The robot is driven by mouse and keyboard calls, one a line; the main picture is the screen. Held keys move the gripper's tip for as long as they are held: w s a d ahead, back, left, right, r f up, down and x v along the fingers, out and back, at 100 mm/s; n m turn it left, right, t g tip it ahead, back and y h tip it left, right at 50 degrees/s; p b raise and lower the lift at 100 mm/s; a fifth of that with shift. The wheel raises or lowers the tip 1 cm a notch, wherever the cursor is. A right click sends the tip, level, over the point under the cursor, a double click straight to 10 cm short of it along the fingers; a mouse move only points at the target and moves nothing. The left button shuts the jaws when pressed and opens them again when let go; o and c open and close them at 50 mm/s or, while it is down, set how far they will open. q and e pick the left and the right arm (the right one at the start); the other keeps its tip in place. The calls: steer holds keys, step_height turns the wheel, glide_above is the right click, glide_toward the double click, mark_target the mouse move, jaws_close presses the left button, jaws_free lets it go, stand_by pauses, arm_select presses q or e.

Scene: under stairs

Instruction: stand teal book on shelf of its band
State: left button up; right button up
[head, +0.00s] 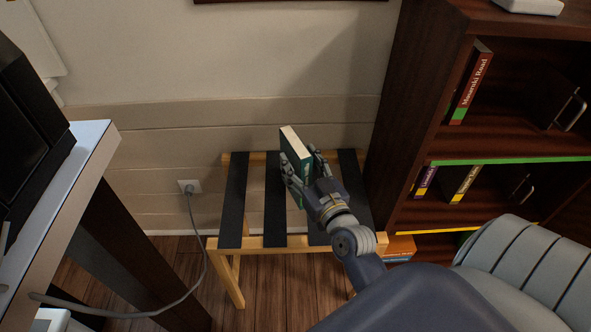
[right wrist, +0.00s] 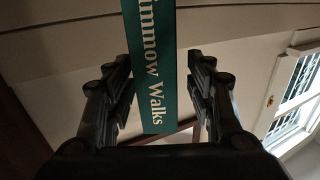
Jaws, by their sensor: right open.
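The teal book (head: 292,146) stands roughly upright over the slatted rack, cream page edges up; its lower part is hidden by my gripper. My right gripper (head: 303,166) is open with its fingers on either side of the book. In the right wrist view the teal spine (right wrist: 160,75), lettered "Walks", lies between the two open fingers with a gap on each side. The bookcase has a shelf with a green edge strip (head: 510,161) and one below with a yellow strip (head: 432,229). My left gripper is not in view.
A red book (head: 471,83) with a green band leans on the green-edged shelf. A purple book (head: 425,182) and a tan book (head: 465,184) stand below. Dark bookends (head: 571,110) stand right of the books. The wooden rack (head: 232,243) has dark straps. A white-topped desk (head: 88,150) is at left.

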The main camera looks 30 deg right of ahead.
steer(key=shift+w+d+f, duration=0.1)
steer(key=shift+w+d, duration=0.1)
steer(key=shift+w, duration=0.65)
steer(key=shift+w+d, duration=0.15)
steer(key=shift+w, duration=0.7)
jaws_close()
